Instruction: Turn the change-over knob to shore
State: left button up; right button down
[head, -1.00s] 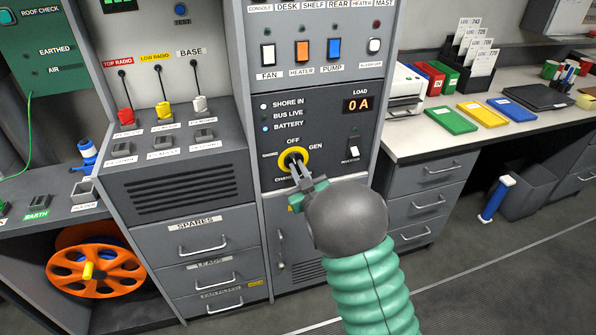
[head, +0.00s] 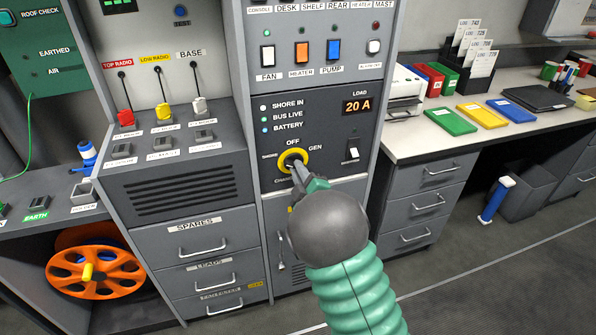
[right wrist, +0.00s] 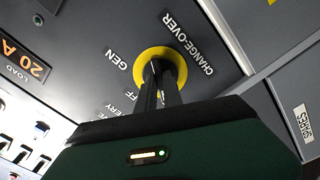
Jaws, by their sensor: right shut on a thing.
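The change-over knob, with its yellow ring (head: 283,157), is on the dark power panel (head: 318,112). OFF is above it, GEN at its upper right and a small label, hard to read, at its left. My right gripper (head: 295,168) is shut on the knob, its fingers pointing into the ring. In the right wrist view the yellow ring (right wrist: 178,60) surrounds the dark fingertips; the knob's grip and pointer are mostly hidden. The load display (head: 357,106) reads 20 A. The SHORE IN lamp (head: 263,107) looks white; BUS LIVE and BATTERY look lit. My left gripper is out of view.
A white rocker switch (head: 353,154) is right of the knob. A row of switches (head: 301,52) is above the panel. Drawers (head: 203,245) are at lower left; a desk with trays (head: 483,111) is at right. Floor at lower right is open.

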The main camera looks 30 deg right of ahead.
jog(key=shift+s+a+f, duration=0.1)
jog(key=shift+f, duration=0.3)
jog(key=c, duration=1.6)
grip_release()
jog(key=shift+c, duration=0.2)
jog(key=shift+o, duration=0.8)
jog(key=shift+r, duration=0.25)
